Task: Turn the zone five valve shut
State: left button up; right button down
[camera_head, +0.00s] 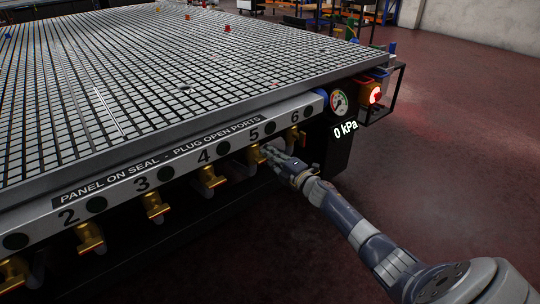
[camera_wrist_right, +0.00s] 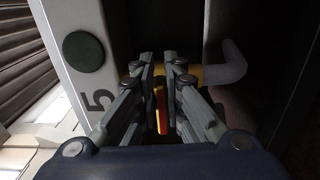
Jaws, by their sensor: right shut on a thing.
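The zone five valve (camera_head: 255,155) is a yellow valve under the number 5 on the table's front rail. My right gripper (camera_head: 271,154) reaches it from the right and covers part of it. In the right wrist view, the fingers (camera_wrist_right: 162,75) are closed around the valve's red and yellow handle (camera_wrist_right: 160,108). The yellow valve body (camera_wrist_right: 188,74) and a grey pipe elbow show behind the fingers. The handle's exact angle is partly hidden. My left gripper is not in view.
Similar yellow valves flank it: zone four (camera_head: 211,178) to the left, zone six (camera_head: 292,136) to the right. A gauge (camera_head: 338,102) above a "0 kPa" readout and a lit red lamp (camera_head: 376,95) are at the corner. The floor (camera_head: 450,150) to the right is clear.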

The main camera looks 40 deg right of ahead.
jog(key=shift+f, duration=0.1)
dwell(0.3)
jog(key=c, duration=1.7)
grip_release()
jog(key=s, duration=0.8)
jog(key=s+d, duration=0.1)
jog(key=s, duration=0.3)
